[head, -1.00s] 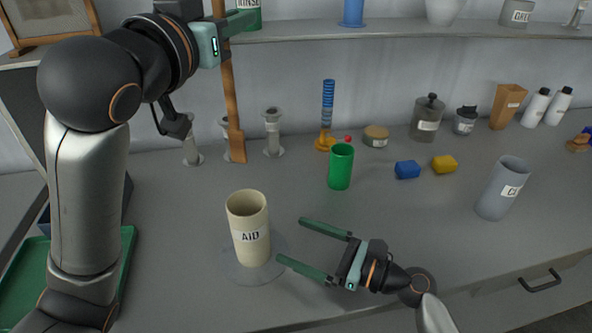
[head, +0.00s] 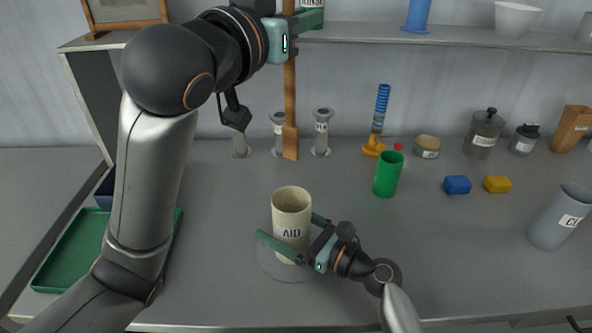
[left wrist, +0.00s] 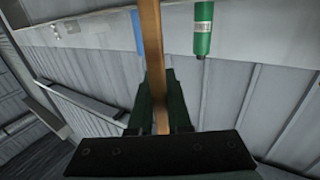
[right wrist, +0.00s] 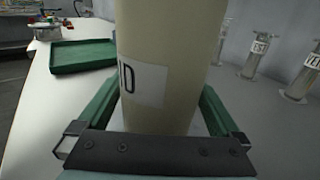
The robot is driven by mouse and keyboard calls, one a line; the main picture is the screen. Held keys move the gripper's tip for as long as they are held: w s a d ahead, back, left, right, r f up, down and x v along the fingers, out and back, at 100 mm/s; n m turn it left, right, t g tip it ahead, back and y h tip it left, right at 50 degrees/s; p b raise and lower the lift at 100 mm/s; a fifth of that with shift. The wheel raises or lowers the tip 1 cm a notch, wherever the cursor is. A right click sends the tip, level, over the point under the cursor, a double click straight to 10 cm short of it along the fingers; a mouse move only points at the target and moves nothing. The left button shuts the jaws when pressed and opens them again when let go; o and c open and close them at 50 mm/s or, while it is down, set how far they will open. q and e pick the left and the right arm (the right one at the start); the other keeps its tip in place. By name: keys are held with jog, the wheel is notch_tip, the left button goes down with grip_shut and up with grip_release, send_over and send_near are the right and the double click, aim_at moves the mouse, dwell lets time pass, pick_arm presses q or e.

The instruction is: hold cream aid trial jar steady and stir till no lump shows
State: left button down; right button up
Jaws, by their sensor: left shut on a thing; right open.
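The cream AID jar (head: 291,210) stands upright on a round, see-through disc (head: 277,268) on the bench. Its inside is too dark and small to judge for lumps. My right gripper (head: 289,227) is open, with one finger on each side of the jar; the jar also fills the middle of the right wrist view (right wrist: 165,60). I cannot tell whether the fingers touch it. My left gripper (head: 300,27) is shut on a long wooden paddle (head: 290,100), held upright above and behind the jar. The paddle also shows in the left wrist view (left wrist: 151,50).
A green cup (head: 388,175), a blue block (head: 457,185), a yellow block (head: 497,184) and a tilted grey-blue container (head: 556,222) are to the right. Labelled metal stands (head: 321,130) are behind the paddle. A green tray (head: 75,255) lies left. A shelf (head: 380,40) crosses the back.

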jog(key=shift+a, duration=0.1)
jog(key=shift+c, duration=0.4)
jog(key=c, duration=1.1)
